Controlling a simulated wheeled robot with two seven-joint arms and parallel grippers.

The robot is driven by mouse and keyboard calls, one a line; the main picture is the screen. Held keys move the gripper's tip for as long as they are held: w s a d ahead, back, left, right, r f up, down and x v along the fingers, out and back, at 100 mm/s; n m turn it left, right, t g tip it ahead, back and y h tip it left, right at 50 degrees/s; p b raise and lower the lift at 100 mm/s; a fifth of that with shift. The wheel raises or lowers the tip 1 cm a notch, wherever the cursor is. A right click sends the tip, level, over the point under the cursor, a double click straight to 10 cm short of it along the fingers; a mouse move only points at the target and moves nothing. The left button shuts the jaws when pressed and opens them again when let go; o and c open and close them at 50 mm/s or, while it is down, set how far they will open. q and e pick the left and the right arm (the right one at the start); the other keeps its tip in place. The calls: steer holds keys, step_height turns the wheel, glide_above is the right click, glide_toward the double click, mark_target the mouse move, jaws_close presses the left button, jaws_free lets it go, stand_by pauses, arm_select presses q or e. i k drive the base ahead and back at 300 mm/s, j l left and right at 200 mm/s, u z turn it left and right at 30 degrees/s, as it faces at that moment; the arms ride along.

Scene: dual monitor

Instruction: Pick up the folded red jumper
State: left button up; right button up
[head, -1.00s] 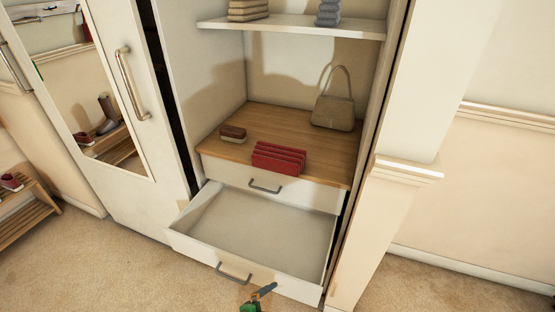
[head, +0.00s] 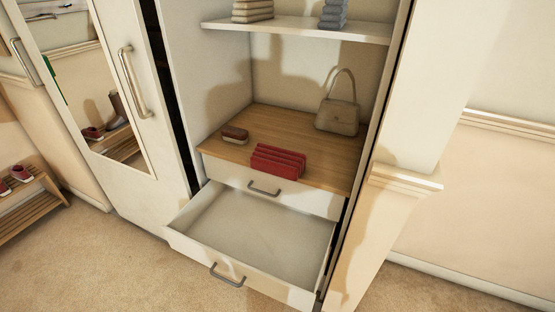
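The folded red jumper (head: 278,161) lies on the wooden top (head: 322,174) inside the open wardrobe. It sits near the front edge, above the closed upper drawer, and its folds form several ridges. Neither of my grippers is in the head view. Nothing touches the jumper.
The lower drawer (head: 190,231) is pulled out and empty below the jumper. A brown brush (head: 235,135) lies left of the jumper and a beige handbag (head: 338,116) stands behind it to the right. A shelf (head: 300,29) with folded stacks hangs above. A mirrored door is at left.

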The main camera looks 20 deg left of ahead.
mark_target(280, 162)
steer(key=i+l+u, duration=0.15)
steer(key=l, duration=0.2)
steer(key=i+l+u, duration=0.15)
steer(key=l, duration=0.2)
steer(key=i+l+u, duration=0.15)
steer(key=l, duration=0.2)
steer(key=l+u, duration=0.15)
steer(key=l, duration=0.25)
steer(key=i, duration=0.05)
